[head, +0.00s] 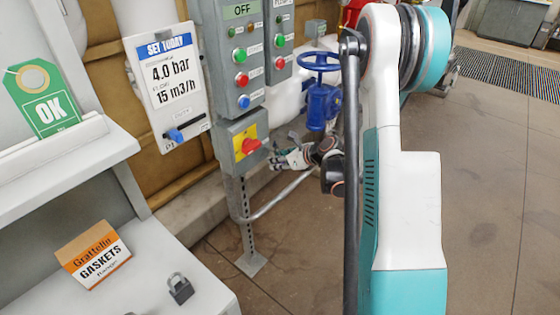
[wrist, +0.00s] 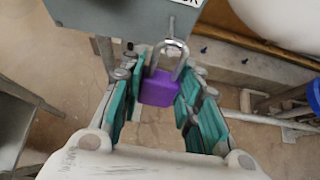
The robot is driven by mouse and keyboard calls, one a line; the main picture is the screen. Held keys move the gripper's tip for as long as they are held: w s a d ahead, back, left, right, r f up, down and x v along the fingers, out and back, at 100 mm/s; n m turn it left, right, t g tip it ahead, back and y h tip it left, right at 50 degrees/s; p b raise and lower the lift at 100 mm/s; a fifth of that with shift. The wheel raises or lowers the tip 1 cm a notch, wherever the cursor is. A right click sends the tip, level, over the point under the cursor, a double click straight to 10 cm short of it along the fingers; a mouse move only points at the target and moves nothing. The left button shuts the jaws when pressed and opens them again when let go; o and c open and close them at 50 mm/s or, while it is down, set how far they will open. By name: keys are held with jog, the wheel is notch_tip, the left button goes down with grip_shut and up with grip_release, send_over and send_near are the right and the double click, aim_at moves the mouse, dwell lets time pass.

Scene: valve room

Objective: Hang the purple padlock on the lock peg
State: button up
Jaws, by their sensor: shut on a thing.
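The purple padlock (wrist: 159,90) is between the green-padded fingers of my gripper (wrist: 160,100) in the wrist view. My gripper is shut on its body, with the silver shackle up and toward the grey box. A thin pale peg (wrist: 172,27) shows on the box face, just beyond the top of the shackle. I cannot tell whether the shackle touches the peg. In the head view my gripper (head: 290,158) is beside the lower grey switch box (head: 229,133) with a red knob on a yellow plate. I cannot make out the padlock there.
A dark padlock (head: 180,288) and a gaskets box (head: 94,255) are on the grey bench (head: 180,248) at lower left. A blue valve wheel (head: 320,61) stands behind my gripper. A pale pipe rail (head: 280,201) runs below it. The floor at right is clear.

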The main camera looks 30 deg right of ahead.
jog(key=shift+w+a, duration=0.15)
jog(key=shift+w, duration=0.25)
jog(key=shift+w+a, duration=0.1)
jog(key=shift+w, duration=0.2)
dwell(0.4)
jog(key=shift+w+a+f, duration=0.2)
jog(key=shift+w+f, duration=0.3)
jog(key=shift+f, duration=0.2)
dwell(0.9)
jog(key=o, duration=1.1)
jog(key=shift+s, duration=0.1)
